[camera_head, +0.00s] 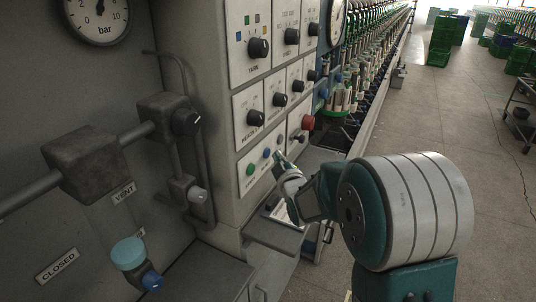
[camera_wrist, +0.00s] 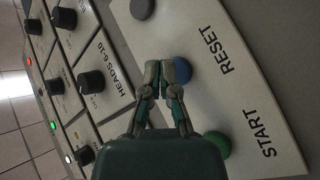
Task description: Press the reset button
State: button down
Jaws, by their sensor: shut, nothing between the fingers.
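The blue reset button (camera_wrist: 183,71) sits beside the word RESET on a pale panel in the wrist view. In the head view the blue button (camera_head: 267,153) is on the lower panel of the grey cabinet. My gripper (camera_wrist: 164,72) is shut and empty, and its fingertips overlap the near edge of the blue button in the wrist view. I cannot tell whether they touch it. In the head view my gripper (camera_head: 279,160) is just right of the button, pointing at the panel.
The green START button (camera_wrist: 217,145) is beside the reset button, and a grey button (camera_wrist: 142,8) is on its other side. Black knobs (camera_head: 258,48) and a red button (camera_head: 308,122) are above. A grey ledge (camera_head: 275,235) juts out below my gripper.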

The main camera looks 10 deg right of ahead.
jog(key=shift+w, duration=0.1)
jog(key=shift+w+a+r, duration=0.1)
jog(key=shift+w+a, duration=0.05)
jog(key=shift+a, duration=0.15)
jog(key=shift+w+a, duration=0.25)
jog(key=shift+a, duration=0.1)
dwell(0.9)
jog(key=shift+s+d, duration=0.1)
jog(key=shift+d, duration=0.05)
jog(key=shift+s+d, duration=0.45)
jog(key=shift+d, duration=0.1)
jog(key=s+d, duration=0.1)
jog(key=d, duration=0.1)
jog(key=s+d, duration=0.2)
dwell(0.7)
dwell(0.4)
